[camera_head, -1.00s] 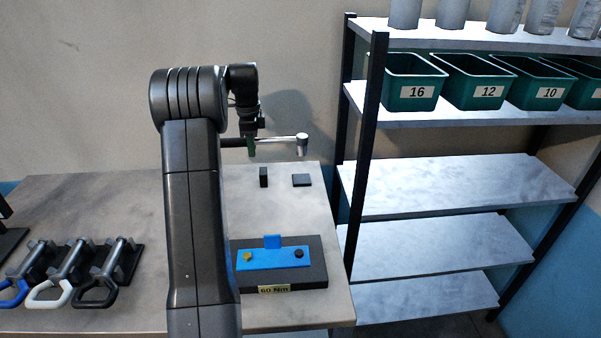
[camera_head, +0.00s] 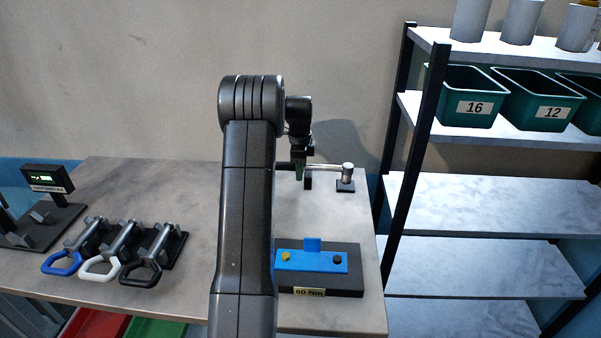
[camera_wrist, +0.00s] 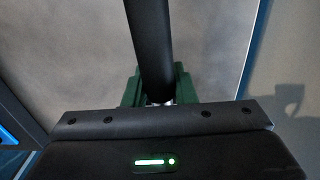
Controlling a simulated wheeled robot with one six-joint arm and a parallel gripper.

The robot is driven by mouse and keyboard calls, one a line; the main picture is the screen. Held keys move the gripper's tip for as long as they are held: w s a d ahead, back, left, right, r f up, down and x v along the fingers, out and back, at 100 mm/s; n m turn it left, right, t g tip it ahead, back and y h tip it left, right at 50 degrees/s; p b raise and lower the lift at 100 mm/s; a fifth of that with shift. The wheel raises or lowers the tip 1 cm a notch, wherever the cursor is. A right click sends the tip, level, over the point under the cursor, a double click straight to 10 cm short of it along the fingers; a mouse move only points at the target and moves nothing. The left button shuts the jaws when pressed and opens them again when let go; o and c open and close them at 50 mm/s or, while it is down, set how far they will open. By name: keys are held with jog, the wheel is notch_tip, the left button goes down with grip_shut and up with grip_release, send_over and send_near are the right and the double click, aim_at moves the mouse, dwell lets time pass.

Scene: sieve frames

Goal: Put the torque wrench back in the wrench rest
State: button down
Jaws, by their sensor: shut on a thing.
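The torque wrench has a black handle, a silver shaft (camera_head: 326,167) and a silver round head (camera_head: 348,172). My gripper (camera_head: 299,173) has green fingers and is shut on the wrench near the handle. The wrench lies level, its head to the right. The wrench rest is a small black post (camera_head: 308,183) and a black pad (camera_head: 346,187) at the back right of the table. The head is right over the pad and the shaft is over the post; I cannot tell whether they touch. In the wrist view the black handle (camera_wrist: 150,45) runs between the green fingers (camera_wrist: 158,90).
A dark block with a blue plate (camera_head: 312,262) and a 60 Nm label stands at the table's front right. Several handled tools (camera_head: 122,248) and a display stand (camera_head: 47,178) are at left. A shelf rack (camera_head: 440,110) with green bins stands close on the right.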

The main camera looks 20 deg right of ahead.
jog(key=shift+f, duration=0.55)
jog(key=c, duration=1.2)
grip_release()
jog(key=shift+f, duration=0.25)
jog(key=r, duration=0.7)
jog(key=r+b, duration=0.1)
jog(key=r, duration=0.6)
jog(key=shift+s+d, duration=0.2)
